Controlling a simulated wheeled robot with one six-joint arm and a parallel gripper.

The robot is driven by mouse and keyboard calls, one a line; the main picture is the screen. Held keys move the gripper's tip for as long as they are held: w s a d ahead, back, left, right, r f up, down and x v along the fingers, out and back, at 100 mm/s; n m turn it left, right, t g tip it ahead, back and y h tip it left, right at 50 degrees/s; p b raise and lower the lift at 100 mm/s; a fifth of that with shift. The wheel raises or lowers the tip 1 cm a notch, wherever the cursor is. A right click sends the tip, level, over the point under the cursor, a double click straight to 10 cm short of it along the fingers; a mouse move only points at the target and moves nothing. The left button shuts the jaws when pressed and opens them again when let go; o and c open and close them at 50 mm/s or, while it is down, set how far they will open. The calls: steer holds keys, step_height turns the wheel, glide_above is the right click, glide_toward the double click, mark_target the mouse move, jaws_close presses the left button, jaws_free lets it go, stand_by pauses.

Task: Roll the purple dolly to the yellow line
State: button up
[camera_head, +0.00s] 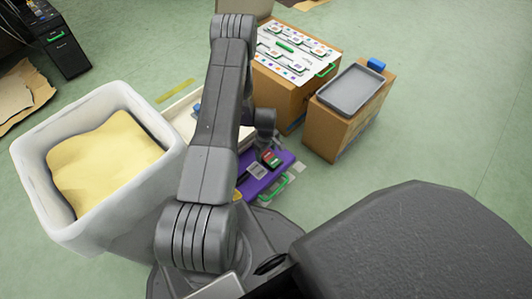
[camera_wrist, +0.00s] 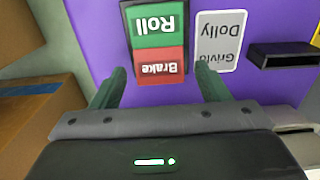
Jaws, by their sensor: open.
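The purple dolly (camera_head: 256,186) lies low on the floor just past my arm, partly hidden by it. It fills much of the wrist view (camera_wrist: 100,40). On it sits a rocker with a green half marked Roll (camera_wrist: 158,25) and a red half marked Brake (camera_wrist: 160,68). A grey label reading Dolly (camera_wrist: 220,40) is beside the rocker. My gripper (camera_head: 268,152) is open over the dolly. In the wrist view its fingers (camera_wrist: 161,78) stand either side of the Brake half, with nothing held. A short yellow line (camera_head: 175,91) is on the floor behind the bin.
A large white bin (camera_head: 30,185) with yellow contents stands left. Cardboard boxes (camera_head: 338,135) stand right of the dolly, one bearing a grey tray (camera_head: 352,90) and a blue block (camera_head: 376,65). A cream tray (camera_head: 178,113) lies behind my arm. Green floor at right is clear.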

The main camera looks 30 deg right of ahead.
steer(key=c, duration=1.4)
steer(key=shift+w+a+f+g+h+b, duration=0.15)
steer(key=shift+f+g+b, duration=0.15)
steer(key=shift+g+b, duration=0.25)
steer(key=shift+w+d+f+g+h+b, duration=0.15)
steer(key=shift+f+g+b, duration=0.15)
steer(key=shift+g+b, duration=0.2)
steer(key=shift+w+a+g+b, duration=0.1)
steer(key=shift+g+b, duration=0.3)
steer(key=shift+g, duration=0.15)
